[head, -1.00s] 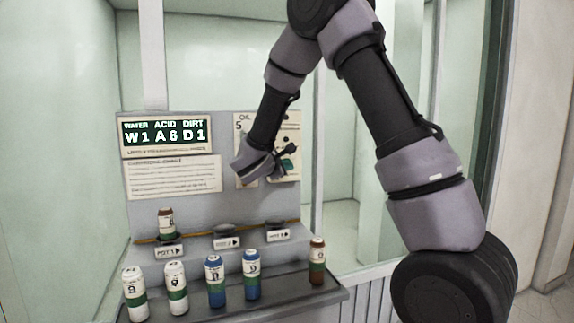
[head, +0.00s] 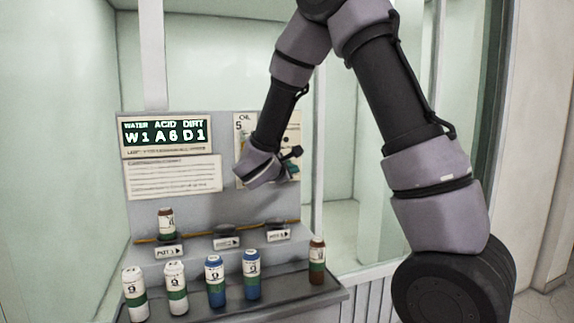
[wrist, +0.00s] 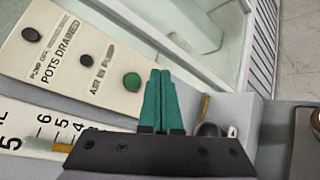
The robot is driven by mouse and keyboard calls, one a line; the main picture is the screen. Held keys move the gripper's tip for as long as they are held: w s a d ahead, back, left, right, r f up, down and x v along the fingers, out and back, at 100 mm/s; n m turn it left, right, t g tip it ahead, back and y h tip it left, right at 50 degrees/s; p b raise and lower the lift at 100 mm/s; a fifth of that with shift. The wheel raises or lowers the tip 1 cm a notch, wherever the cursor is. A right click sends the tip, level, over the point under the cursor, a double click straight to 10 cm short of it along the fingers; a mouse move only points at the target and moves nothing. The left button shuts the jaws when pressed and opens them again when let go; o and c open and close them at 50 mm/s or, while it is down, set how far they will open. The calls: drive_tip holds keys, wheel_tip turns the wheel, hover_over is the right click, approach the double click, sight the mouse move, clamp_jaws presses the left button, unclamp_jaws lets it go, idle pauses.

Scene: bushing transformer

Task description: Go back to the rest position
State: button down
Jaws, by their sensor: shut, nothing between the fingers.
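My gripper (wrist: 159,100) shows in the wrist view with its two green fingers together and nothing between them. In the head view my gripper (head: 293,153) is in front of the oil panel on the upright back board, above the shelf with the pots. It is clear of the bottles. In the wrist view a white panel (wrist: 75,58) with dark knobs and a green button (wrist: 132,82) lies beyond and left of the fingers. I cannot tell whether the fingertips touch the panel.
A brown bottle (head: 166,224) stands at the first pot. On the front ledge stand two white bottles (head: 176,288), two blue bottles (head: 215,282) and another brown bottle (head: 317,262). A display (head: 164,136) reads W1 A6 D1. Glass walls enclose the bench.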

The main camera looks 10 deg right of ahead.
drive_tip(key=s+d+r+m+g+y, duration=0.15)
drive_tip(key=s+d+m+g, duration=0.25)
drive_tip(key=s+d+m, duration=0.4)
drive_tip(key=s+d+r+m+g, duration=0.3)
drive_tip(key=s+d+m+g, duration=0.15)
drive_tip(key=s, duration=0.55)
drive_tip(key=s+a+r+m+t+y, duration=0.3)
drive_tip(key=s+a+r+m+y, duration=0.3)
drive_tip(key=s+m+y, duration=0.3)
drive_tip(key=shift+s+a, duration=0.65)
drive_tip(key=shift+s, duration=0.4)
drive_tip(key=shift+y, duration=0.25)
